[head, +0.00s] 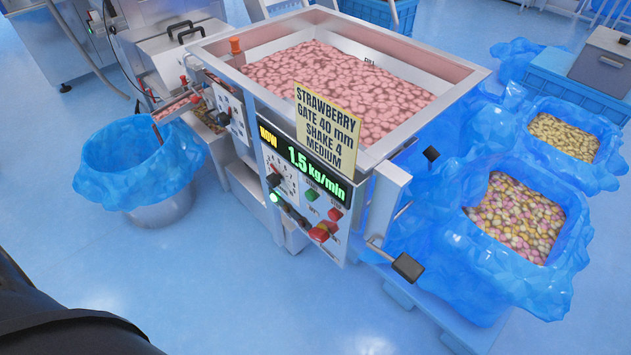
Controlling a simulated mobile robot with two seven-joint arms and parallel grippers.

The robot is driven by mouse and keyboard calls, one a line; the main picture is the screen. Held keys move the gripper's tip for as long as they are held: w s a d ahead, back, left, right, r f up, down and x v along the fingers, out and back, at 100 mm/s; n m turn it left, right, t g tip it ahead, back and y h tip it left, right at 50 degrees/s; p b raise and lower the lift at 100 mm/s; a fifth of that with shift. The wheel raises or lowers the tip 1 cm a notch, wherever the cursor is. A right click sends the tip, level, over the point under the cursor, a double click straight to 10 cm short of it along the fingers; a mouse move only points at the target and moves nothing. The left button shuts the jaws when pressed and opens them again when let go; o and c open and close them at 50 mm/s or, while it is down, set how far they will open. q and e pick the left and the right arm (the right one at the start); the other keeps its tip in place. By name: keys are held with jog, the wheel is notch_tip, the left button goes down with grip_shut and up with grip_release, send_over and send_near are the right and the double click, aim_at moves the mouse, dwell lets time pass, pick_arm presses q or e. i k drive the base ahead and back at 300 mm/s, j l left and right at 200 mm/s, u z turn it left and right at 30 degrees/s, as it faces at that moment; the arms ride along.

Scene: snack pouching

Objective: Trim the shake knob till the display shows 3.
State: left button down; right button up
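The hopper machine's front panel (312,207) faces me. Its display (313,172) reads "NOW 1.5 kg/min" in yellow and green. Below the display's left end is a black knob (274,180) on a white dial with marks around it. It looks like the shake knob, but its label and exact setting are too small to read. A yellow card (326,127) above the display reads "STRAWBERRY GATE 40 mm SHAKE 4 MEDIUM". Neither of my grippers is in view, and nothing is seen touching the knob.
Pink pieces fill the hopper (345,90). The panel also carries a glowing green lamp (274,198), a green button (312,194) and a red stop button (322,232). A black-ended lever (407,267) sticks out at right. Blue-lined bins (137,165) (535,290) stand either side.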

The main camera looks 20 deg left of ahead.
aim_at(273, 180)
jog(key=u, duration=1.2)
